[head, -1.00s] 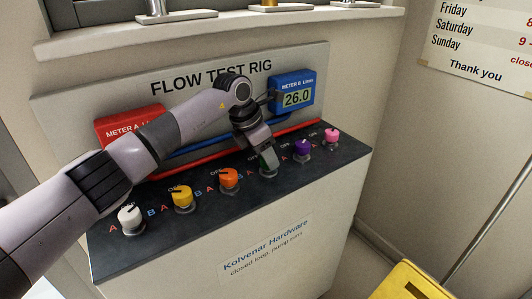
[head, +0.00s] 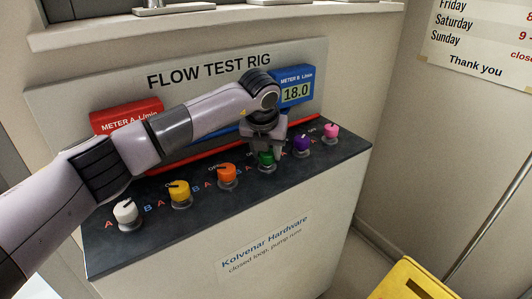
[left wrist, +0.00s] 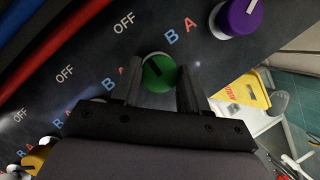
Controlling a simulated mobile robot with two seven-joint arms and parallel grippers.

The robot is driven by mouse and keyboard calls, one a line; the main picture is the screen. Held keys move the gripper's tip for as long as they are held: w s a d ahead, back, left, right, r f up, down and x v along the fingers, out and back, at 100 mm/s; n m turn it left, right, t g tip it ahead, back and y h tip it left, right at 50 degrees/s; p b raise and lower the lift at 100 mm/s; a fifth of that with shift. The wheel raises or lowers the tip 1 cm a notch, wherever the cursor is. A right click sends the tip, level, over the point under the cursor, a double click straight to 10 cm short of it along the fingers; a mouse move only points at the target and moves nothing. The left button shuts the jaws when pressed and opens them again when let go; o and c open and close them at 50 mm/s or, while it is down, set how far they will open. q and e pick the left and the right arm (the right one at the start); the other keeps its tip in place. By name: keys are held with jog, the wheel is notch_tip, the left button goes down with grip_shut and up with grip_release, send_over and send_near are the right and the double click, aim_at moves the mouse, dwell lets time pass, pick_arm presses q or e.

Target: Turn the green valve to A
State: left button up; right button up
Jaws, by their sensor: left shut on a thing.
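The green valve (head: 266,158) is a round knob on the dark sloping panel, between the orange and purple knobs. My left gripper (head: 272,147) comes down over it from above. In the left wrist view the green valve (left wrist: 158,73) sits between the two fingers of my left gripper (left wrist: 160,78), which is shut on it. A dark pointer mark on its top slants toward the upper left of that view. I cannot tell exactly which label it meets. The blue METER B (head: 296,90) reads 18.0. The reading of the red METER A (head: 125,116) is hidden behind my arm.
White (head: 126,213), yellow (head: 180,193), orange (head: 227,175), purple (head: 301,145) and pink (head: 331,132) knobs stand in the same row. The purple and orange ones flank the gripper closely. A yellow object (head: 410,281) stands on the floor at lower right.

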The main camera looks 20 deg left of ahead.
pick_arm(q)
jog(key=n+y+b, duration=0.1)
jog(key=n, duration=0.2)
jog(key=shift+d+f+n, duration=0.1)
jog(key=shift+n, duration=0.3)
jog(key=shift+n+g+y+b, duration=0.4)
jog(key=shift+n+y+b, duration=0.15)
jog(key=shift+n, duration=0.35)
jog(key=n+g+y, duration=0.1)
jog(key=n, duration=0.2)
jog(key=shift+w+d, duration=0.1)
jog(key=shift+d, duration=0.05)
jog(key=shift+n+g+y, duration=0.25)
jog(key=shift+n+g, duration=0.15)
jog(key=shift+n, duration=1)
jog(key=shift+w+n, duration=0.1)
jog(key=shift+n, duration=0.3)
jog(key=o, duration=1.1)
jog(key=shift+c, duration=0.2)
jog(key=shift+r, duration=0.2)
